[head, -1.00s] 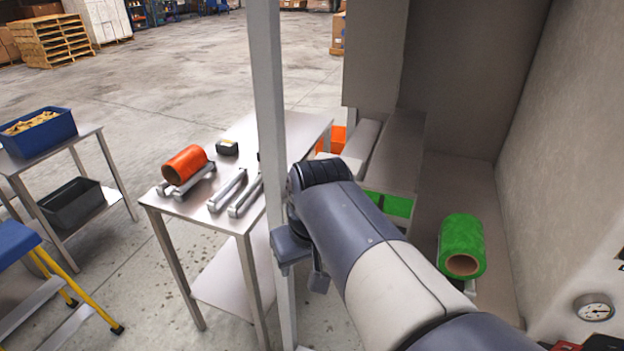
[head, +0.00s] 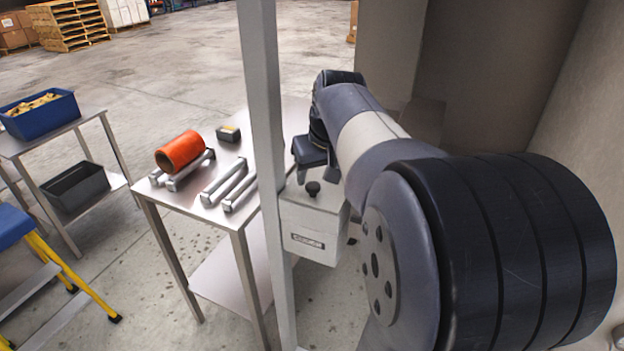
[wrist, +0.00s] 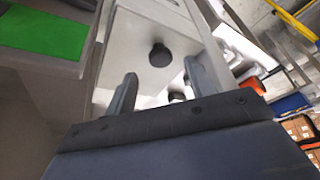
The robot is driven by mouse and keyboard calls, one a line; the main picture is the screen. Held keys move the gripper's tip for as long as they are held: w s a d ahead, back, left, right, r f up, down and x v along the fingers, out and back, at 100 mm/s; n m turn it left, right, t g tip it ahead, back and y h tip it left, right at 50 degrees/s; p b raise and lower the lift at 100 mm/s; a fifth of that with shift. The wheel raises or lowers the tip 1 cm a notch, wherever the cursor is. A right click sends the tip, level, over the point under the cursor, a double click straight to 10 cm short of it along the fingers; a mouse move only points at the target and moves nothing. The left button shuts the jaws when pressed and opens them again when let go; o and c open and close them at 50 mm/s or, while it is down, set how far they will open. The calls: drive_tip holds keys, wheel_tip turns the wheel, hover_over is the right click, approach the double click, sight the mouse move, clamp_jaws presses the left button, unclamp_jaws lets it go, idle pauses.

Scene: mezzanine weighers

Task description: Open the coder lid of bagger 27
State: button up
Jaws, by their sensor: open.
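A pale grey box (head: 316,230) with a small dark-framed label on its front is right of the post in the head view. I take it for the coder; no bagger number is readable. Its flat top, the lid (head: 324,199), looks closed and carries a black knob (head: 313,188). My gripper (head: 315,177) is open and points down just above the knob. In the wrist view the knob (wrist: 160,55) shows just beyond and between my two fingertips (wrist: 159,69), with nothing held. I cannot tell whether a finger touches it.
A grey post (head: 266,130) stands close left of the box. A steel table (head: 222,222) beyond it holds an orange roll (head: 180,151), metal brackets and a small dark box. A green panel (wrist: 42,32) is at the wrist view's left. My arm hides much of the right side.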

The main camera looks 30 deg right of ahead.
sight(313, 186)
drive_tip(key=shift+x, duration=2.05)
drive_tip(key=shift+c, duration=0.3)
clamp_jaws()
